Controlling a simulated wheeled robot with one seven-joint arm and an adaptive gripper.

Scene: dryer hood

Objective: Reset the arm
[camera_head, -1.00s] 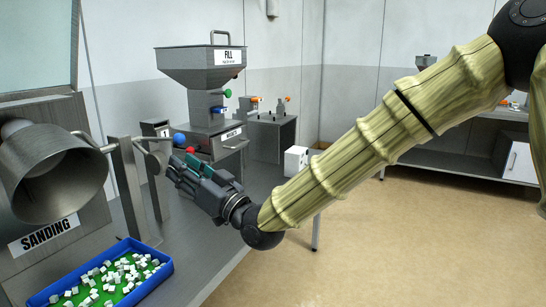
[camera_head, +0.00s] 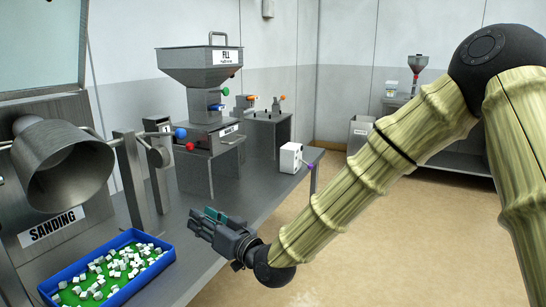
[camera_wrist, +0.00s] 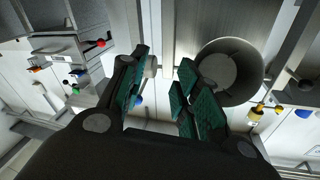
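My gripper (camera_head: 205,222) is in front of the steel bench in the head view, right of the blue tray and below the blue and red knobs. In the wrist view, my gripper (camera_wrist: 158,92) has its two green-padded fingers spread apart. Nothing is between them. My arm reaches in from the right side of the head view, bent at a dark elbow joint.
The round drum (camera_head: 62,165) stands left, above the SANDING label (camera_head: 54,229). A blue tray (camera_head: 150,236) of white cubes lies below. The FILL hopper (camera_head: 200,68) and a white box (camera_head: 290,158) are farther back. Open floor (camera_head: 375,215) lies right.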

